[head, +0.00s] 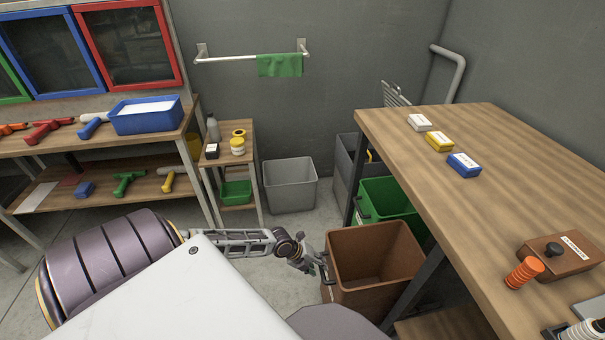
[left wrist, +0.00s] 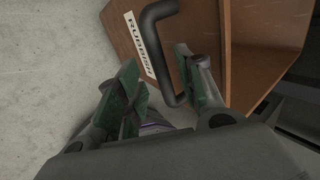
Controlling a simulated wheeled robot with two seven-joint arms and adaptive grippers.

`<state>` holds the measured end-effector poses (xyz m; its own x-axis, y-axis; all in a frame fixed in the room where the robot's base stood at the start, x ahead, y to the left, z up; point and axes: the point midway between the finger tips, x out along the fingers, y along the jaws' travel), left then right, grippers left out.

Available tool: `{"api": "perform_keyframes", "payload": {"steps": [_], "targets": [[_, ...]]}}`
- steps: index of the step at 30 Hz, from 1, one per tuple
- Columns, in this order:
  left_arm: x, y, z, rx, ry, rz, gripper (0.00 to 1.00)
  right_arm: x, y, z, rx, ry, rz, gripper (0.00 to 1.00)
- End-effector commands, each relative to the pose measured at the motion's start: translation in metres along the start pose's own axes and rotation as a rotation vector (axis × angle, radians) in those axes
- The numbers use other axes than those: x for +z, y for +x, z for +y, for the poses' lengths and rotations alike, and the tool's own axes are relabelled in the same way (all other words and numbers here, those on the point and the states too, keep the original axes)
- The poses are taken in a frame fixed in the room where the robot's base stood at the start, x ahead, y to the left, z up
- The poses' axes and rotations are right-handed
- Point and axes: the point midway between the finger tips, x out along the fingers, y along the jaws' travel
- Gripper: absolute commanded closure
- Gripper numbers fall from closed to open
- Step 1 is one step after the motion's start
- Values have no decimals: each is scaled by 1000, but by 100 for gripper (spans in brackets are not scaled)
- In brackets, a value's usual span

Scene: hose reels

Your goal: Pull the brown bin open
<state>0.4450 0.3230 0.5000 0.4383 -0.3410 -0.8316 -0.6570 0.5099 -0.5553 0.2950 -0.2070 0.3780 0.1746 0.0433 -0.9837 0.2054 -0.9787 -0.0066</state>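The brown bin (head: 374,262) stands under the left edge of the wooden table, with its open top showing and part of it sticking out past that edge. In the left wrist view its front (left wrist: 215,35) bears a "RUBBISH" label (left wrist: 140,45) and a dark bar handle (left wrist: 160,50). My left gripper (head: 318,264) is at the handle side of the bin. In the left wrist view its fingers are apart, with the handle (left wrist: 168,85) running between them; I cannot tell if either finger touches it. My right gripper is not in view.
A green bin (head: 384,200) and a grey bin (head: 347,160) stand behind the brown one. The wooden table (head: 500,180) and its metal leg (head: 417,280) are close on the right. A light grey bin (head: 291,186) stands by the wall. The floor left of the brown bin is clear.

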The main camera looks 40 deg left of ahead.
Motion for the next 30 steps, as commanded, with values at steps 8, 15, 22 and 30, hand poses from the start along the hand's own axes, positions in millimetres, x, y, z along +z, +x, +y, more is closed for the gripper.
{"api": "perform_keyframes", "payload": {"steps": [8, 15, 22, 30], "targets": [[-1, -20, 1, 2, 3, 2, 63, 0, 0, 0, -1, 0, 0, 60], [1, -38, 1, 2, 2, -1, 63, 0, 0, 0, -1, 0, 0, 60], [0, -53, 1, 3, 3, 1, 63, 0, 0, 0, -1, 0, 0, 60], [1, -70, 2, 3, 2, -1, 63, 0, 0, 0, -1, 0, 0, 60]]}}
